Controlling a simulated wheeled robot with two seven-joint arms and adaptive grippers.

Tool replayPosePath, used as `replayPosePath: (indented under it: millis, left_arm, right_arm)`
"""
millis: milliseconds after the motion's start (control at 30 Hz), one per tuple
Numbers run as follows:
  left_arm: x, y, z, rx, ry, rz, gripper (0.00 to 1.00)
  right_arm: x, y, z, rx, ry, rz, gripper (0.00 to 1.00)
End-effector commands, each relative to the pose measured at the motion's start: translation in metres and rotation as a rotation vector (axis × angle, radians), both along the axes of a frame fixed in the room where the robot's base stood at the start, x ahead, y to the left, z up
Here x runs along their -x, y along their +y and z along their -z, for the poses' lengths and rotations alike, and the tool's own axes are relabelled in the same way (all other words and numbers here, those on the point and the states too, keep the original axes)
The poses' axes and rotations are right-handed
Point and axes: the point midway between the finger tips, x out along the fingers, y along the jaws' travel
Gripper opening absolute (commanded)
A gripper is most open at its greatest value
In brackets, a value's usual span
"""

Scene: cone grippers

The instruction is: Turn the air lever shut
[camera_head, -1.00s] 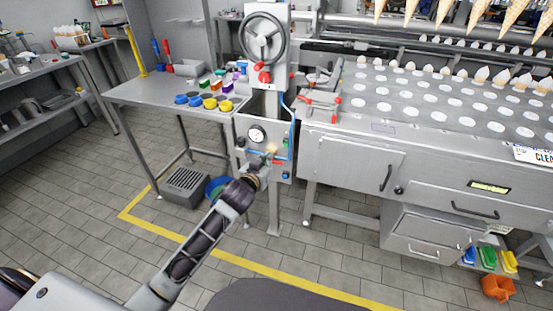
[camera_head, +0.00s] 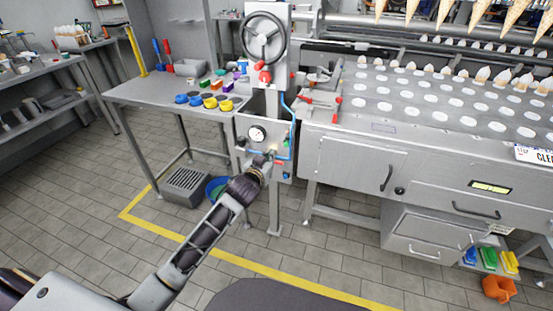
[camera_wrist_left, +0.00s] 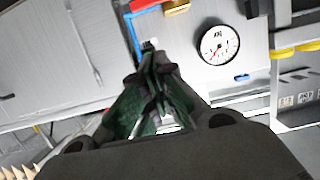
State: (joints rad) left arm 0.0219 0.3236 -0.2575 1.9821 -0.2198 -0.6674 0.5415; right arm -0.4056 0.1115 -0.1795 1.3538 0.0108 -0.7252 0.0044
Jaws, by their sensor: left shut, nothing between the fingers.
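The air panel (camera_head: 243,126) stands under the handwheel, with a round white gauge (camera_head: 257,133) on it. The gauge marked AIR also shows in the left wrist view (camera_wrist_left: 218,45). My left gripper (camera_head: 267,158) is at the panel's lower part, below the gauge. In the left wrist view its fingers (camera_wrist_left: 150,52) are together and empty, close to blue tubing (camera_wrist_left: 135,33) and a brass fitting (camera_wrist_left: 176,6). The air lever cannot be told apart clearly; the gripper covers part of this area. My right gripper is not in view.
A steel side table (camera_head: 130,92) with coloured cups is left of the panel. A cone machine with a steel cabinet (camera_head: 345,160) is to the right. A grey crate (camera_head: 185,186) and a blue bucket (camera_head: 214,187) are on the floor below. Open floor lies in front.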

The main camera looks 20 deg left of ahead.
Motion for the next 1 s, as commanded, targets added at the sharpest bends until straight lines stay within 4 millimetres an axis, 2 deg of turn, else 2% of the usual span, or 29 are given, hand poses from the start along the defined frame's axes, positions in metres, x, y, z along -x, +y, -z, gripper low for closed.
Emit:
replayPosePath:
  millis: [533,900,1000]
  left_arm:
    - [-0.044,-0.002,0.011,-0.001,-0.001,0.001,0.00]
    - [-0.074,-0.003,0.018,0.000,-0.001,0.001,0.00]
    - [-0.073,-0.003,0.030,-0.001,0.002,0.000,0.00]
  right_arm:
    - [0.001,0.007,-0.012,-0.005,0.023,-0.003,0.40]
    - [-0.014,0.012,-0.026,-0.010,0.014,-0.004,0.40]
    - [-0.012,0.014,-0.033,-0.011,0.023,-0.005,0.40]
